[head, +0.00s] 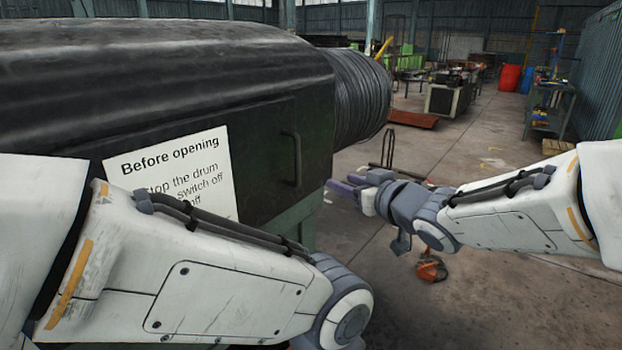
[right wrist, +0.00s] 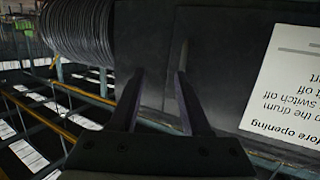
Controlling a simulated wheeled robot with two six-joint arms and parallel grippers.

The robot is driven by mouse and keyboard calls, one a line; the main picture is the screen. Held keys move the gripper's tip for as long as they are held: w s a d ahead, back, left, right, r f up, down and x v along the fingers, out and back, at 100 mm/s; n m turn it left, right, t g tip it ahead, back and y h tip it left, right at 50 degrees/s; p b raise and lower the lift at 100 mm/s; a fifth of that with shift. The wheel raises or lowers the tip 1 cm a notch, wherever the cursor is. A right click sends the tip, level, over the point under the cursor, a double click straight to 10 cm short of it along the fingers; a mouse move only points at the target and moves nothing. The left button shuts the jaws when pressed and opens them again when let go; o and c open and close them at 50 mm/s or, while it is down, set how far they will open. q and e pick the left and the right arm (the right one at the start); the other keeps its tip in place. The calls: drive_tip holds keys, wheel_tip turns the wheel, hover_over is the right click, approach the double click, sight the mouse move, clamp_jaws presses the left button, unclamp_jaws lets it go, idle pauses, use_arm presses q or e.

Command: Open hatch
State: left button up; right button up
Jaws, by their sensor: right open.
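The hatch (head: 258,135) is a dark panel on the side of the big black drum housing, and it looks shut. A vertical bar handle (head: 297,158) sits near its right edge. My right gripper (head: 342,188) is open and empty, right of the handle and apart from it in the head view. In the right wrist view its two fingers (right wrist: 160,80) point at the dark panel, with the handle (right wrist: 184,54) just beyond the tip of the right finger. My left arm crosses the lower left of the head view; its gripper is out of sight.
A white "Before opening" sign (head: 185,172) is on the housing, partly hidden by my left arm. A ribbed black coil (head: 360,97) juts out at the housing's right end. A small orange object (head: 432,268) lies on the floor. Open concrete floor lies to the right.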

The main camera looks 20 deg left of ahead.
sight(299, 159)
drive_tip(key=w+a+n+y, duration=0.1)
drive_tip(key=a, duration=0.3)
drive_tip(key=w+a+r+g+y, duration=0.1)
drive_tip(key=w+a+y, duration=0.1)
drive_tip(key=a, duration=0.2)
drive_tip(key=w+a+n+y, duration=0.1)
drive_tip(key=w+a, duration=0.1)
drive_tip(key=a, duration=0.2)
drive_tip(key=shift+w+r+n+g, duration=0.1)
drive_tip(key=shift+r+n+g, duration=0.2)
drive_tip(key=shift+r+g, duration=0.1)
clamp_jaws()
idle(1.0)
